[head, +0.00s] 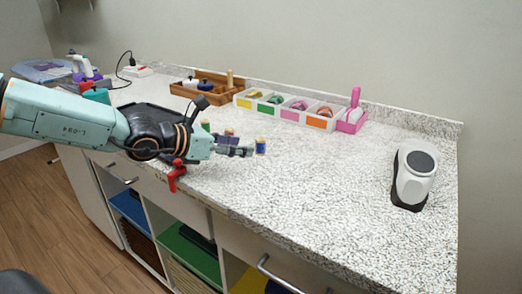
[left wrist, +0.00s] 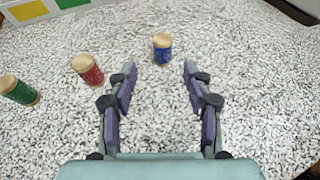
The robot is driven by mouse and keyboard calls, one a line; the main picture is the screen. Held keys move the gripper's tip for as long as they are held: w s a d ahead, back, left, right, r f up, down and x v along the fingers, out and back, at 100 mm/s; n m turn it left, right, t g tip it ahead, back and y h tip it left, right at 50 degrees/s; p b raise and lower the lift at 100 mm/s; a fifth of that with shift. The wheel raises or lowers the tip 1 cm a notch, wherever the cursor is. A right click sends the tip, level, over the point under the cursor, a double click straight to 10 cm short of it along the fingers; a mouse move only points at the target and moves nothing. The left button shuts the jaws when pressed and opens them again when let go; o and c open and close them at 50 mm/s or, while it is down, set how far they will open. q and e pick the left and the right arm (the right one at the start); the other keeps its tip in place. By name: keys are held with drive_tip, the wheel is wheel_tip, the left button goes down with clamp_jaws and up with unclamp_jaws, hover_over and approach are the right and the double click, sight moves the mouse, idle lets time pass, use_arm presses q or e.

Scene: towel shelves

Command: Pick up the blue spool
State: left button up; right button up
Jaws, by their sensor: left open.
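In the left wrist view the blue spool (left wrist: 162,49), with a pale wooden top, is ahead of and between the fingertips. My left gripper (head: 245,150) is open and empty, low over the counter; its two fingers also show in the left wrist view (left wrist: 160,70). A red spool (left wrist: 87,69) and a green spool (left wrist: 19,90) stand to the left in that view. My right gripper is not in view.
A white tray with colored labels (head: 285,112) and a pink holder (head: 351,120) stand along the back. A wooden box (head: 205,88) is at the back left. A white and black device (head: 413,178) stands at right. The front-right counter is clear.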

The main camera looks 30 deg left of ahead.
sight(257, 145)
use_arm(q)
drive_tip(key=shift+w+d+f+b, duration=0.1)
drive_tip(key=shift+w+d+b, duration=0.15)
drive_tip(key=shift+d, duration=0.25)
drive_tip(key=shift+w+d+f+b, duration=0.1)
drive_tip(key=shift+w+d, duration=0.25)
drive_tip(key=shift+d, duration=0.1)
drive_tip(key=shift+a, duration=0.3)
drive_tip(key=shift+w+f, duration=0.15)
drive_tip(key=shift+w, duration=0.1)
drive_tip(key=x, duration=0.1)
drive_tip(key=b+x, duration=0.1)
drive_tip(key=x, duration=0.1)
drive_tip(key=shift+w+d+r, duration=0.25)
drive_tip(key=shift+w+f, duration=0.25)
drive_tip(key=shift+w, duration=0.25)
drive_tip(key=shift+w+d, duration=0.15)
drive_tip(key=shift+d, duration=0.15)
drive_tip(key=shift+a, duration=0.15)
drive_tip(key=c, duration=0.8)
drive_tip(key=shift+c, duration=0.7)
